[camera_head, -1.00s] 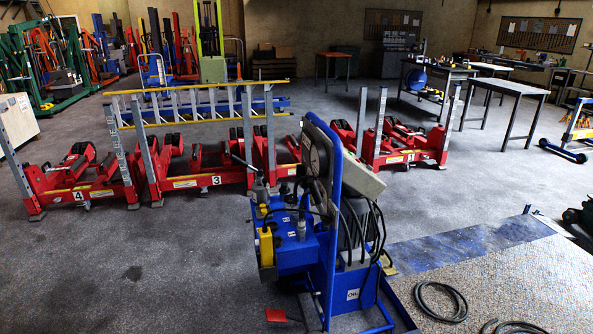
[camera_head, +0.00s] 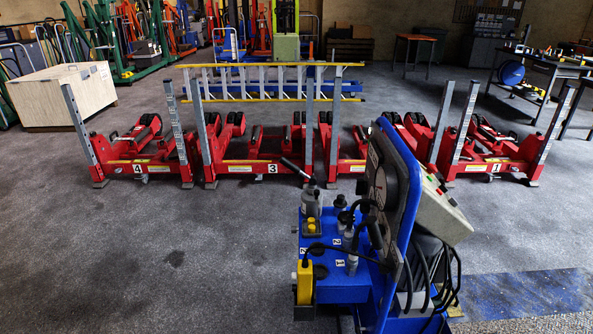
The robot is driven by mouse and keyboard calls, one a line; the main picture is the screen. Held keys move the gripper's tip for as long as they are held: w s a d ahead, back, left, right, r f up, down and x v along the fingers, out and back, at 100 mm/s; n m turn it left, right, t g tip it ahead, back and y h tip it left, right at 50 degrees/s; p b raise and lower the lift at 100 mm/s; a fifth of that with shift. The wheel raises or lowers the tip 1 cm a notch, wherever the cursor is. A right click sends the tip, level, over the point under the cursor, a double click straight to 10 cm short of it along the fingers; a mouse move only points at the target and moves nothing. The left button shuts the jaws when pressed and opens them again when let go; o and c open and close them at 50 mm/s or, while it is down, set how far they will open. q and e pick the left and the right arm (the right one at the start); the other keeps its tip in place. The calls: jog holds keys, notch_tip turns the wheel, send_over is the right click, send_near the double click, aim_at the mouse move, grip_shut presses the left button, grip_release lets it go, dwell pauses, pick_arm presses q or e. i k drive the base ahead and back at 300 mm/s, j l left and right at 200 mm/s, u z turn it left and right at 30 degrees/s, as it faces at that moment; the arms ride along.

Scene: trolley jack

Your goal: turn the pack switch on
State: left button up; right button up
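A blue hydraulic power pack (camera_head: 335,262) stands at the lower right of the head view, close in front of me, its base cut off by the bottom edge. A light grey control box (camera_head: 446,218) is mounted on its right side, tilted, with small coloured knobs or buttons along its upper edge. I cannot tell which of these is the switch, or its position. A yellow-and-black unit (camera_head: 304,277) hangs at the pack's left front. Neither of my grippers is in view.
Red numbered jacks (camera_head: 252,169) stand in a row behind the pack, with a yellow-edged ladder (camera_head: 262,84) behind them. A wooden crate (camera_head: 62,97) is at the left. Grey floor (camera_head: 150,255) is clear left of the pack. A dark blue floor patch (camera_head: 525,293) lies at right.

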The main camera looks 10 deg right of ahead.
aim_at(361, 184)
jog(key=i+j+u, duration=0.15)
jog(key=i+u, duration=0.8)
jog(key=i+z, duration=0.25)
jog(key=i, duration=0.2)
jog(key=i+j+z, duration=0.25)
jog(key=i, duration=0.15)
